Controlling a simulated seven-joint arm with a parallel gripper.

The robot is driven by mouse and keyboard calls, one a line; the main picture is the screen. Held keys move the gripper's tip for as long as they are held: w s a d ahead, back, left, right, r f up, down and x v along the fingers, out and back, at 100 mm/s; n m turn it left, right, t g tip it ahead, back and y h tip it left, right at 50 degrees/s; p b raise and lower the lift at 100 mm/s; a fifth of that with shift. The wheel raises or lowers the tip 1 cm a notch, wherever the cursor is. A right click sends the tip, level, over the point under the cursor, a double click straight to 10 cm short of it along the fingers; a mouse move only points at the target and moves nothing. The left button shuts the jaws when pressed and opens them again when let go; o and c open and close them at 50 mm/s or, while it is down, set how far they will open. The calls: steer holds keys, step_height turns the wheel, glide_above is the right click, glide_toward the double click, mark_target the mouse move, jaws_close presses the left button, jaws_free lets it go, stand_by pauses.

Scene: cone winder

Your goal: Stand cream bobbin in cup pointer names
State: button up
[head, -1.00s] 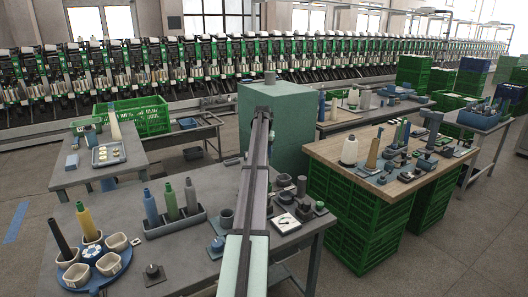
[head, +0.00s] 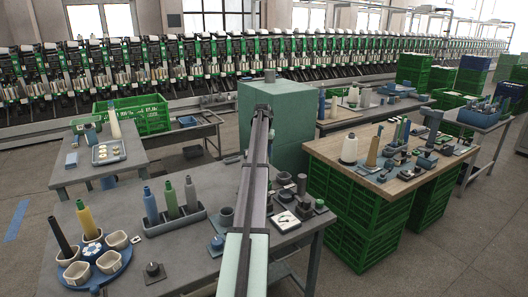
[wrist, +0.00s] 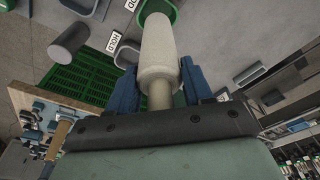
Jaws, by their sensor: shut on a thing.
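In the wrist view my gripper (wrist: 160,82) is shut on the cream bobbin (wrist: 160,45), with a blue finger on each side of its narrower part. The bobbin's wide end points away from my gripper, toward a green-rimmed cup (wrist: 168,8) at the top edge. I cannot tell whether it touches that cup. In the head view my gripper and the cream bobbin are hidden or too small to make out. A blue round plate (head: 93,257) at the front left carries several pale cups and a black and a yellow bobbin. I cannot make out a pointer clearly.
A small white panel (head: 285,221) lies right of my arm among dark pots. A wooden-topped table (head: 330,152) stands right.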

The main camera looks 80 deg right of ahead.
steer(key=shift+f, duration=2.4)
stand_by(0.5)
steer(key=shift+f, duration=0.2)
stand_by(0.3)
steer(key=o, duration=1.1)
steer(key=shift+o, duration=0.2)
